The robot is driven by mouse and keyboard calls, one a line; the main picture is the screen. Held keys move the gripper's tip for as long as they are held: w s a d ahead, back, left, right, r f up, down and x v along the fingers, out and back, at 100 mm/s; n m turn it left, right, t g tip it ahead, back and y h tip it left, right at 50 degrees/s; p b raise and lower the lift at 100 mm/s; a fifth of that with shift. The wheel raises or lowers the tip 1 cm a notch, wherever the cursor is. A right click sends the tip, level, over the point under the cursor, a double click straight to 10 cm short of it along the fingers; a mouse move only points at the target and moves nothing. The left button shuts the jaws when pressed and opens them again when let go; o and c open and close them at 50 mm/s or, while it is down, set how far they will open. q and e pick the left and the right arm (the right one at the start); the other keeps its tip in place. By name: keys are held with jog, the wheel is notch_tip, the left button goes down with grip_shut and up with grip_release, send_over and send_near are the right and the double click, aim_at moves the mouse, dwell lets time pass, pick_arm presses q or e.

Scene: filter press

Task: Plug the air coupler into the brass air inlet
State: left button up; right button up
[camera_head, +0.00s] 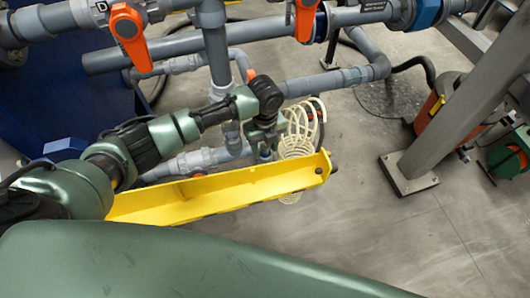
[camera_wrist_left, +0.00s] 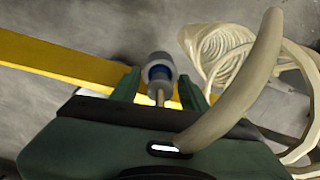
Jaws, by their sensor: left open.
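My left gripper (camera_head: 264,146) points down beside the far end of the yellow beam (camera_head: 225,190). In the left wrist view its two green fingers (camera_wrist_left: 158,84) are open, one on each side of a small grey fitting with a blue ring (camera_wrist_left: 158,70), which looks like the air coupler. A gap shows between the fitting and the fingers. A thin brass-coloured stem (camera_wrist_left: 160,97) runs from the fitting towards the palm; I cannot tell whether it is the brass inlet. A thick cream hose (camera_wrist_left: 245,85) curves close in front of the gripper. My right gripper is out of view.
A coiled cream hose (camera_head: 298,135) hangs at the beam's right end. Grey pipes with orange valve handles (camera_head: 128,28) stand behind my left arm. A grey steel post (camera_head: 455,110) stands at the right.

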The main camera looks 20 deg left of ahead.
pick_arm(q)
grip_shut()
jog(key=shift+r, duration=0.15)
notch_tip(320, 180, up, 20)
jog(key=b, duration=0.3)
dwell(0.5)
